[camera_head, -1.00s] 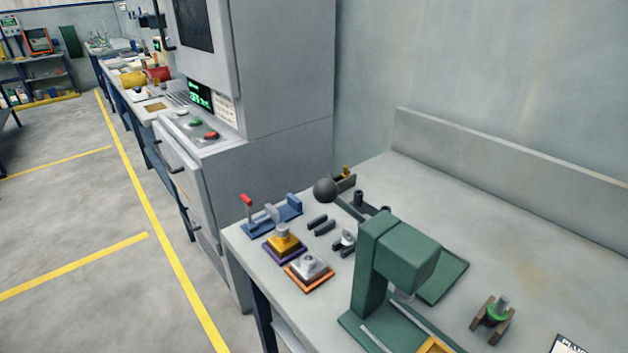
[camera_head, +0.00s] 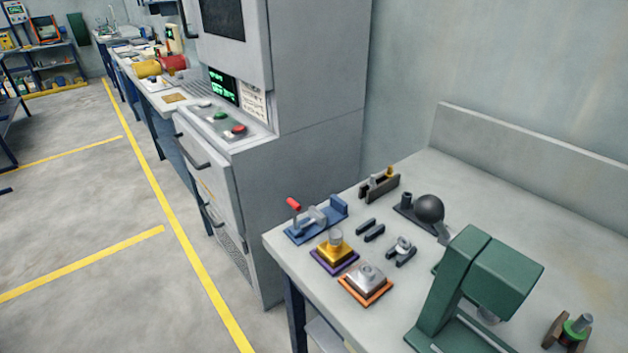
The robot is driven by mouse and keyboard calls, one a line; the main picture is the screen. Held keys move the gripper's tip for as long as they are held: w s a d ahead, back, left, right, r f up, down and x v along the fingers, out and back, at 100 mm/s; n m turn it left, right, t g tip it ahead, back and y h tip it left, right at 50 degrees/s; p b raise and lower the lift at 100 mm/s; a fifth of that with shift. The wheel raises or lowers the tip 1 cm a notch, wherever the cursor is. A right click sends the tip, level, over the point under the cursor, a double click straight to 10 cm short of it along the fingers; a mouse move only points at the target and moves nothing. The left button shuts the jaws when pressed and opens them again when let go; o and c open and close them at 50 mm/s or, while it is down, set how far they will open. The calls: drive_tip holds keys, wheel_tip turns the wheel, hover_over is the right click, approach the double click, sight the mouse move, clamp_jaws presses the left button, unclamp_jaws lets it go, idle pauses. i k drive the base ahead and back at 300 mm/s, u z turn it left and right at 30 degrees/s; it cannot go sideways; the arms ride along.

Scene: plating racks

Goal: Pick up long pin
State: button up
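My gripper is not in view. No part is clearly identifiable as the long pin. A short silvery piece (camera_head: 403,244) rests across dark blocks near the bench's middle. A small brass-coloured piece (camera_head: 390,172) stands at the dark slotted fixture (camera_head: 379,187) at the back. I cannot tell which of these, if any, is the long pin.
A blue red-handled clamp (camera_head: 317,219), a purple-based yellow block (camera_head: 334,251) and an orange-based silver block (camera_head: 366,284) sit near the left edge. A grey machine (camera_head: 300,100) adjoins the bench.

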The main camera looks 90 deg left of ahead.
sight(372, 183)
drive_tip(key=u, duration=3.15)
drive_tip(key=k, duration=1.1)
drive_tip(key=z, duration=0.85)
drive_tip(key=i, duration=1)
drive_tip(key=z, duration=0.05)
